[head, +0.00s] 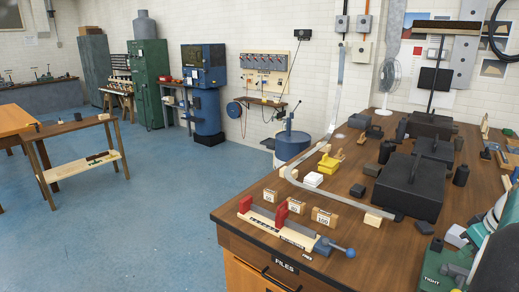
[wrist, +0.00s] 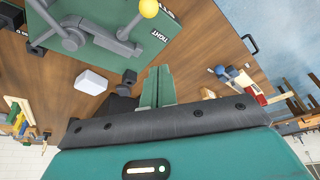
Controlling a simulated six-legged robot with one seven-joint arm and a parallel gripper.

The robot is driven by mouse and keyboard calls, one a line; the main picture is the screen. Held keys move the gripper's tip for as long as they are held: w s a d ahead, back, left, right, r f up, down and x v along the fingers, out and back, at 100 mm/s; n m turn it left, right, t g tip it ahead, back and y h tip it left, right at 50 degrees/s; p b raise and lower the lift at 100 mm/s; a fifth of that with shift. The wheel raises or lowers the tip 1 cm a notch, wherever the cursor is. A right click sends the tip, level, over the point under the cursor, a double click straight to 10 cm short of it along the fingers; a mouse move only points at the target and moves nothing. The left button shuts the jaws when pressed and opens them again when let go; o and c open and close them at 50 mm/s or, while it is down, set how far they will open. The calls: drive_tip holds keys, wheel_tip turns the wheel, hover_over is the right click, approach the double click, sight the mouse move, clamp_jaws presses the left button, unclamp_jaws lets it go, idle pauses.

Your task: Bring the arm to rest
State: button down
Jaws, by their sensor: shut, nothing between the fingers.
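My gripper (wrist: 157,86) shows in the wrist view with its two green fingers together and nothing between them. It points over the wooden workbench, which also shows in the head view (head: 345,195). A green plate marked TIGHT (wrist: 140,48), with a grey lever and yellow knob (wrist: 148,8), lies beyond the fingertips to the upper left. A white block (wrist: 91,82) is left of the fingers, apart from them. In the head view the fingers cannot be made out.
In the head view, a red-jawed vise (head: 281,214) with a blue-knobbed handle, wooden number blocks (head: 324,217), a curved metal strip (head: 318,188) and dark boxes (head: 410,186) crowd the bench. A small table (head: 82,158) stands left. The blue floor (head: 150,220) between is clear.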

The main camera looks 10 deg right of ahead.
drive_tip(key=w+a+r, duration=0.2)
drive_tip(key=a, duration=1)
drive_tip(key=w+a+r, duration=0.2)
drive_tip(key=a, duration=1.1)
drive_tip(key=s+a+f, duration=0.1)
drive_tip(key=s+a, duration=0.3)
drive_tip(key=a, duration=0.5)
drive_tip(key=s+a+f+t, duration=0.1)
drive_tip(key=s+a, duration=0.4)
drive_tip(key=a, duration=0.4)
drive_tip(key=shift+f+t, duration=0.3)
drive_tip(key=shift+f, duration=0.1)
